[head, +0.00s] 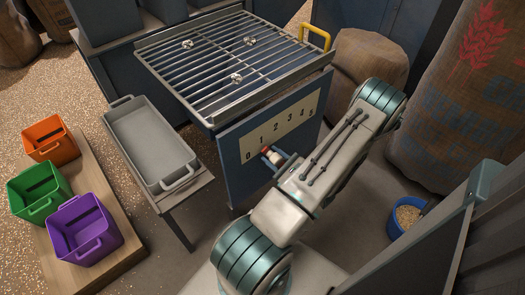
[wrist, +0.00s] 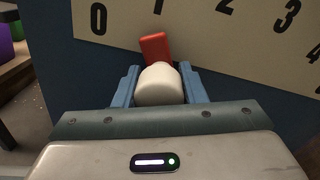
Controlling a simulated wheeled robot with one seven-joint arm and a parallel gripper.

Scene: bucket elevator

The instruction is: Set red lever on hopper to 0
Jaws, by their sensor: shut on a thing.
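The hopper (head: 230,165) is a dark blue box with a metal grate on top and a pale number scale (head: 282,127) on its front. The red lever (wrist: 156,47) shows in the wrist view with a white rounded knob (wrist: 159,85) at its near end. The red part points up toward the scale, close to the 1 and to the right of the 0. My gripper (wrist: 159,84) is shut on the white knob, with one blue finger on each side. In the head view my gripper (head: 273,158) is at the hopper front below the scale, and my arm partly hides this area.
A grey tray (head: 150,137) stands on a small table left of the hopper. Orange, green and purple bins (head: 84,229) stand on a wooden board at the left. Burlap sacks (head: 460,110) and a blue bucket (head: 407,216) are at the right.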

